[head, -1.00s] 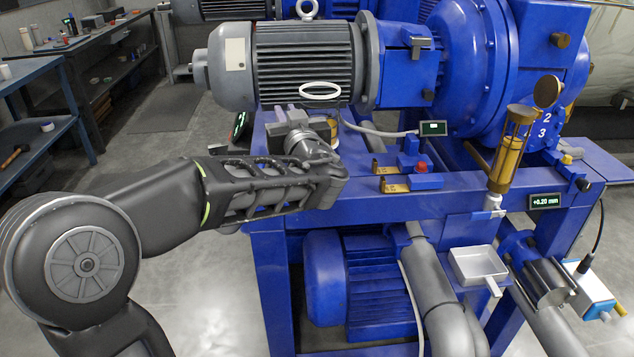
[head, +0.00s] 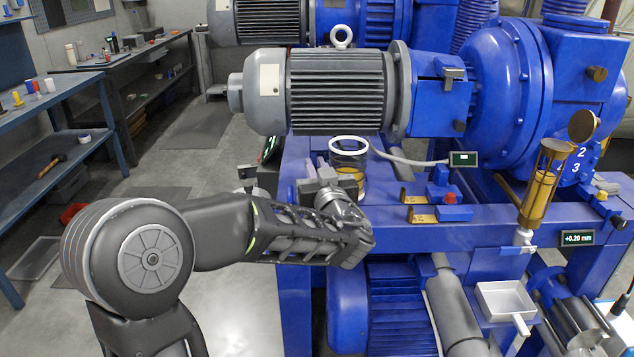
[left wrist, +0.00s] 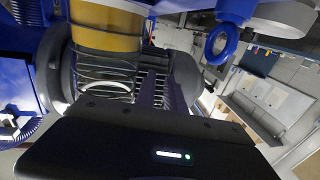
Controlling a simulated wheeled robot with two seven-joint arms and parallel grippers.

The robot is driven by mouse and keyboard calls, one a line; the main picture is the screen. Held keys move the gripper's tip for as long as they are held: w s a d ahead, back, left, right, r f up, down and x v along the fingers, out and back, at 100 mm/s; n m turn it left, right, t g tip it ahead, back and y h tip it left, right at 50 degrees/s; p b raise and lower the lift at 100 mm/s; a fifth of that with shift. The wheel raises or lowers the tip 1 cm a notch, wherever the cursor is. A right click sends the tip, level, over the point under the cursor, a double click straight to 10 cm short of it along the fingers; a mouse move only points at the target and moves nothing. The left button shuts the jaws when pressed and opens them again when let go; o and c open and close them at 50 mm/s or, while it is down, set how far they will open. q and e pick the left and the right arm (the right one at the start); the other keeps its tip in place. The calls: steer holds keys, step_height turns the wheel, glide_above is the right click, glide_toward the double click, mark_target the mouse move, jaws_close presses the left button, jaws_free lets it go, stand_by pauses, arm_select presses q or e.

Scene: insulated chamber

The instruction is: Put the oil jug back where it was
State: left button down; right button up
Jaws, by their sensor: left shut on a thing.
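The oil jug (head: 349,160) is a clear cylinder with a white rim and amber oil low inside. In the head view it is at the left end of the blue machine frame, in front of the grey motor. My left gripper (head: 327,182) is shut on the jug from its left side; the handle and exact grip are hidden. I cannot tell whether the jug's base touches the frame. In the left wrist view the jug (left wrist: 105,40) fills the upper left, beside the dark fingers. My right gripper is not in view.
The grey motor (head: 335,90) stands just behind the jug. A grey cable, a small display (head: 463,159) and brass blocks with a red knob lie to its right. An amber oil cup (head: 540,190) with a raised cap stands further right. Workbenches (head: 120,60) are at the far left.

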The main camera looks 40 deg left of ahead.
arm_select(q)
steer(key=shift+f, duration=1.8)
steer(key=shift+f+b, duration=0.2)
steer(key=shift+b, duration=0.15)
steer(key=c, duration=1.4)
jaws_free()
steer(key=shift+c, duration=0.2)
